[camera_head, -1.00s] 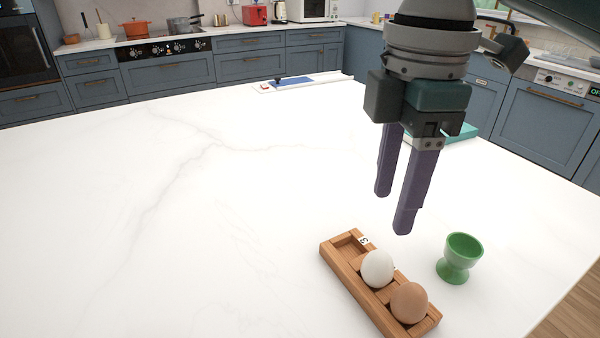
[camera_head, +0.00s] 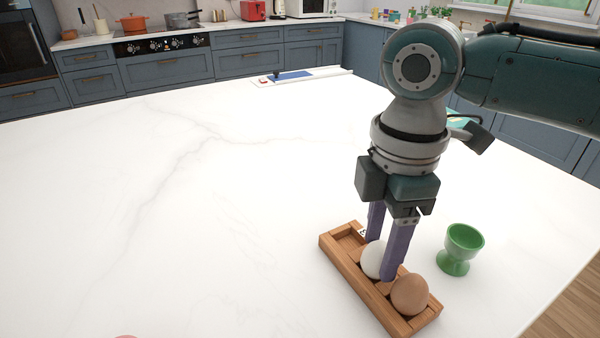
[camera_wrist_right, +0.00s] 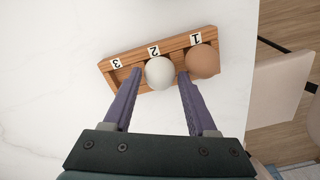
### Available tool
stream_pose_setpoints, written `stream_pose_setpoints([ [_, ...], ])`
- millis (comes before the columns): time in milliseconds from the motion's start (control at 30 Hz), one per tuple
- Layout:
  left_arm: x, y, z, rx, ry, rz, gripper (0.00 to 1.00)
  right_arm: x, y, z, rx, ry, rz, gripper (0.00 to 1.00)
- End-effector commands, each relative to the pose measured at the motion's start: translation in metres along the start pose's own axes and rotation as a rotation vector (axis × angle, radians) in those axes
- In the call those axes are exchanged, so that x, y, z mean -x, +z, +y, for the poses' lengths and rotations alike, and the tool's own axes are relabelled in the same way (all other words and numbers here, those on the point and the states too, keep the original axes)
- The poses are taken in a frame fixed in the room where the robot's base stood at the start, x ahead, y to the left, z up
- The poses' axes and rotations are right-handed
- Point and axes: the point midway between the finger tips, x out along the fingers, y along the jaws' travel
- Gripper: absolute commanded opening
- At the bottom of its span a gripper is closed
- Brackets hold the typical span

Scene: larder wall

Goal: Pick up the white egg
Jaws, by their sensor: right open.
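The white egg (camera_head: 373,260) sits in the middle compartment of a wooden egg rack (camera_head: 345,262), at the number 2 in the right wrist view (camera_wrist_right: 159,73). A brown egg (camera_head: 409,294) sits in the end compartment, at the number 1 in the wrist view (camera_wrist_right: 202,61). The compartment at number 3 is empty. My right gripper (camera_head: 378,255) is open and points down at the rack. Its two purple fingers (camera_wrist_right: 155,85) stand on either side of the white egg, which partly hides behind the near finger in the head view. My left gripper is not in view.
A green egg cup (camera_head: 461,250) stands on the white counter (camera_head: 180,220) to the right of the rack. A tray with a blue patch (camera_head: 290,77) lies at the far edge.

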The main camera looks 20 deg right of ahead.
Motion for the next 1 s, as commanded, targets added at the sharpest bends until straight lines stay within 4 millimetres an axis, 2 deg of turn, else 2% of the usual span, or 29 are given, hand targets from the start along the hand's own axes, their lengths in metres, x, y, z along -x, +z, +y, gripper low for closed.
stream_pose_setpoints([
  [67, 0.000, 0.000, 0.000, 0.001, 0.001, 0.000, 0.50, 0.000, 0.000, 0.000, 0.000, 0.000, 0.000, 0.56],
  [400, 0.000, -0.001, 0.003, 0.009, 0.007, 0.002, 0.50, 0.001, 0.000, 0.000, 0.000, 0.000, 0.001, 0.19],
  [633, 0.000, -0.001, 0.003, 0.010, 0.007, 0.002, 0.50, 0.002, 0.000, 0.000, 0.000, 0.001, 0.001, 0.19],
  [767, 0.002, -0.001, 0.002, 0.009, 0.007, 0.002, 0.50, 0.009, 0.000, 0.001, -0.001, 0.002, 0.001, 0.19],
  [867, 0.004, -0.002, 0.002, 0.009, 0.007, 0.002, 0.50, 0.021, -0.001, 0.001, -0.001, 0.004, 0.003, 0.19],
  [1000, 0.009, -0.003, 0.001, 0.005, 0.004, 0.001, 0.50, 0.051, -0.001, 0.002, 0.000, 0.006, 0.003, 0.19],
])
